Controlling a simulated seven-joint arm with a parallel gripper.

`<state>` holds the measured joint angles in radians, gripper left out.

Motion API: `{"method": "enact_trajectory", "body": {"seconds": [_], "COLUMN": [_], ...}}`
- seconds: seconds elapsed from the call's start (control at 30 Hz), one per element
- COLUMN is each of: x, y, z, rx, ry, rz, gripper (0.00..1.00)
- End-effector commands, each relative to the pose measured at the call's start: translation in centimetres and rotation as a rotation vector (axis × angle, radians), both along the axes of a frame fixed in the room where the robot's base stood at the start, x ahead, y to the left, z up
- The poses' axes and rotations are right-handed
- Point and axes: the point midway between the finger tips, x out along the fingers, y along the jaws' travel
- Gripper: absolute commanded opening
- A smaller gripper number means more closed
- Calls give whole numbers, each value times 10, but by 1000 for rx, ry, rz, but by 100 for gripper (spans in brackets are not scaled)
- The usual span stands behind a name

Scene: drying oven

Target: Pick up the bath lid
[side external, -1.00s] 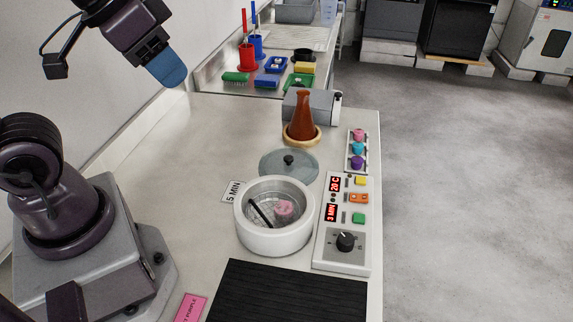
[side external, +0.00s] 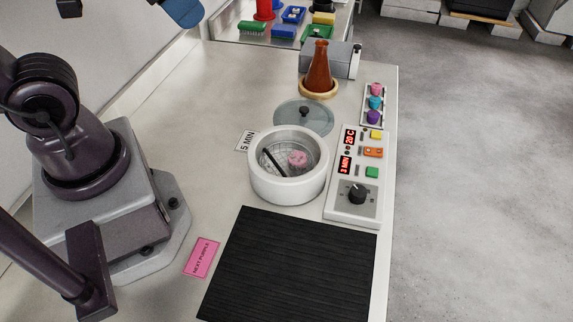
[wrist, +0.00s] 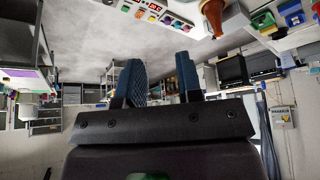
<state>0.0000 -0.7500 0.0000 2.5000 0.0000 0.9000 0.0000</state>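The white round bath (side external: 287,185) is uncovered, with a pink piece (side external: 297,159) and a dark rod inside. My gripper (side external: 185,12) is at the top left of the side view, partly cut off by the frame, well away from the lid. In the wrist view its two blue fingers (wrist: 160,78) stand apart with nothing between them. The lid cannot be made out in the wrist view.
A control panel (side external: 356,185) stands right of the bath. A brown flask (side external: 319,68) on a wooden ring stands behind the lid. A rack of coloured caps (side external: 374,103) is at the right. A black mat (side external: 290,265) lies in front. The bench left of the lid is clear.

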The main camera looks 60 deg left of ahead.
Motion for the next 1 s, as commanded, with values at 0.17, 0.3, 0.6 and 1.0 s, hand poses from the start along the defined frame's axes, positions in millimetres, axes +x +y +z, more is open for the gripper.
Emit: {"method": "enact_trajectory", "body": {"seconds": [0.17, 0.3, 0.6, 1.0], "x": [0, 0, 13, 113], "y": [0, 0, 4, 32], "z": [0, 0, -23, -85], "rx": [0, 0, -9, -153], "ry": [0, 0, 135, 423], "rz": [0, 0, 19, 422], "gripper": [55, 55, 55, 55]}}
